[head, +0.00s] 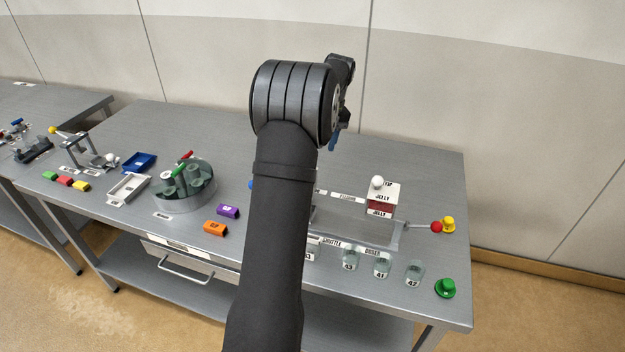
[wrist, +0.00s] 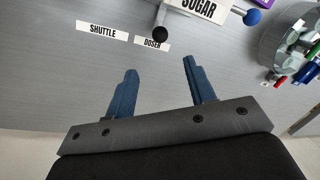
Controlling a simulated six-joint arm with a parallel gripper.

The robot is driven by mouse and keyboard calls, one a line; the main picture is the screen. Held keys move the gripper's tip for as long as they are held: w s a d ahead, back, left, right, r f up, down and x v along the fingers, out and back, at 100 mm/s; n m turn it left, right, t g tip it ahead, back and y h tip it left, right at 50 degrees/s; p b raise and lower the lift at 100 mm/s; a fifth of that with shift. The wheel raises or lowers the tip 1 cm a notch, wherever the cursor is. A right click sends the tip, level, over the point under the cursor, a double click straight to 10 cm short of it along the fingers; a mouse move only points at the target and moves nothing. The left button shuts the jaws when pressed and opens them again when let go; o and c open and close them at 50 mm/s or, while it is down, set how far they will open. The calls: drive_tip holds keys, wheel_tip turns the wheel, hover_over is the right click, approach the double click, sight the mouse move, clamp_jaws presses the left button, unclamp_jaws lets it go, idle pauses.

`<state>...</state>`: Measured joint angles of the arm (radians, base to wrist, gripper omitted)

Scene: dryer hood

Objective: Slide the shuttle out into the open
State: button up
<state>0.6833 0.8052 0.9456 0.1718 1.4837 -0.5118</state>
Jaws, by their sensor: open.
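A strip lettered SHUTTLE (head: 331,243) lies on the table's front part beside one lettered DOSER (head: 372,252). Behind them is a low grey rail fixture (head: 360,228), part hidden by my arm. A rod with a red ball (head: 437,227) sticks out at its right. I cannot tell which part is the shuttle. In the wrist view, a black knob (wrist: 160,34) and a rod with a blue ball (wrist: 253,17) show by a SUGAR box (wrist: 198,5), which is cut off by the frame. My gripper (wrist: 157,66) is open and empty, apart from these things.
A JELLY box (head: 382,202) with a white knob stands on the fixture. Several jars (head: 382,265) and a green knob (head: 445,288) stand in front. A round tray (head: 185,190) and purple and orange blocks (head: 215,228) are at left.

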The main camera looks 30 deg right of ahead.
drive_tip(key=f, duration=0.4)
drive_tip(key=a+f, duration=0.1)
drive_tip(key=f, duration=0.3)
drive_tip(key=a+f, duration=0.1)
drive_tip(key=f, duration=0.4)
drive_tip(key=shift+w+a+f, duration=0.1)
drive_tip(key=shift+w+a, duration=0.15)
drive_tip(key=shift+c, duration=0.4)
